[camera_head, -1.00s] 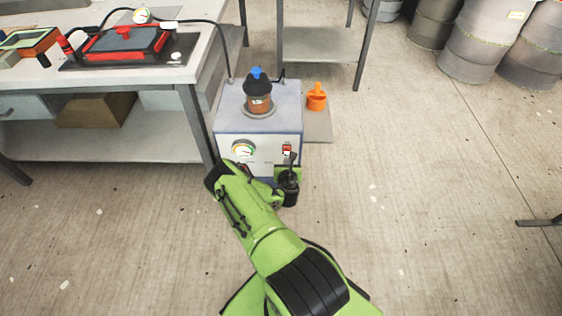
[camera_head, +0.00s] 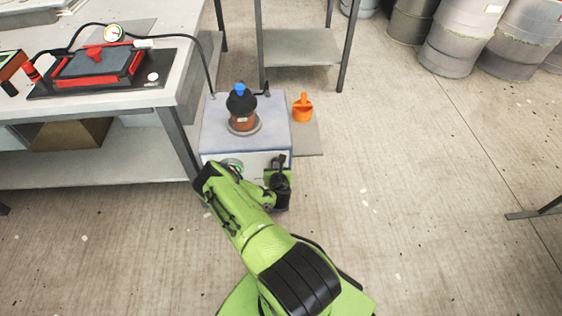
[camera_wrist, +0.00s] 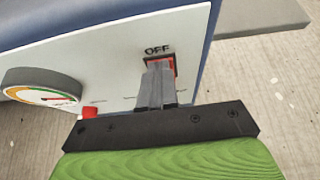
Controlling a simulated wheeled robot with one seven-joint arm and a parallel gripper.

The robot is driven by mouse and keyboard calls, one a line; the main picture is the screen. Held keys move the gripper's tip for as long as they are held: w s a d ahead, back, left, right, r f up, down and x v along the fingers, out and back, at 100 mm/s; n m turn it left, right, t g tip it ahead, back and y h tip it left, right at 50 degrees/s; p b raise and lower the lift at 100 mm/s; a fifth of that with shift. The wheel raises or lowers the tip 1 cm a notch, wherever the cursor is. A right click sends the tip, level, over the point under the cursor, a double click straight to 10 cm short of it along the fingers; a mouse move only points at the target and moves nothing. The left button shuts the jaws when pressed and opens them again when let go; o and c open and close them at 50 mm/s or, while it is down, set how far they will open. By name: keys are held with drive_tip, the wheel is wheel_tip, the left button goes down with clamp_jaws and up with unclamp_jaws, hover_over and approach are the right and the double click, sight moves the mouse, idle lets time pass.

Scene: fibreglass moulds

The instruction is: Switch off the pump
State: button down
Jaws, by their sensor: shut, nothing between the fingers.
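The pump (camera_head: 246,112) is a blue-grey box with a white front, standing on the floor beside the workbench. In the wrist view its white front (camera_wrist: 120,65) carries a round gauge (camera_wrist: 42,92), a small red part (camera_wrist: 90,113) and a red switch (camera_wrist: 173,64) under the word OFF. My gripper (camera_wrist: 160,66) is shut and empty, with its fingertips at the switch. They cover much of it, so its position is hard to tell, and I cannot tell whether they touch it. In the head view my gripper (camera_head: 279,160) is at the pump's front right and hides the switch.
A dark jar with a blue top (camera_head: 241,108) stands on the pump. The workbench (camera_head: 185,85) at left holds a red-framed mould (camera_head: 98,66) and a hose running to the pump.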

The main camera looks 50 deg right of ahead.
drive_tip(key=shift+s+r+p, duration=0.1)
drive_tip(key=shift+r+p, duration=0.45)
drive_tip(key=shift+r, duration=0.2)
